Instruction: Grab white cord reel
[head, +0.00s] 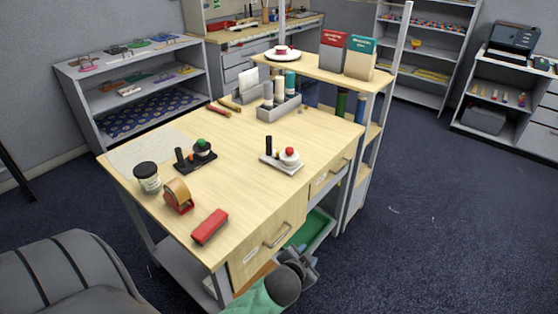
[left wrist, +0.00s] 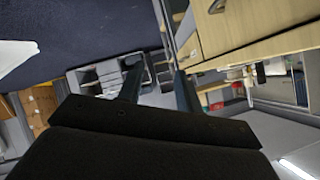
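A white reel with a red centre (head: 289,157) sits on a pale base with a black upright post, near the middle right of the wooden desk (head: 240,155) in the head view. Another white round piece with a dark red top (head: 284,51) lies on the raised shelf behind. I cannot tell which one is the cord reel. What looks like my left gripper (head: 304,262) is low at the desk's front right, beside the drawers and well below the reel. In the left wrist view its two dark fingers (left wrist: 158,85) are apart, with nothing between them. My right gripper does not show.
A black stand with a green-topped piece (head: 202,148), a dark-lidded jar (head: 146,177), a tape dispenser (head: 178,196) and a red stapler (head: 210,226) stand on the desk's left and front. A grey caddy (head: 279,108) is behind. Open blue floor (head: 430,220) lies right.

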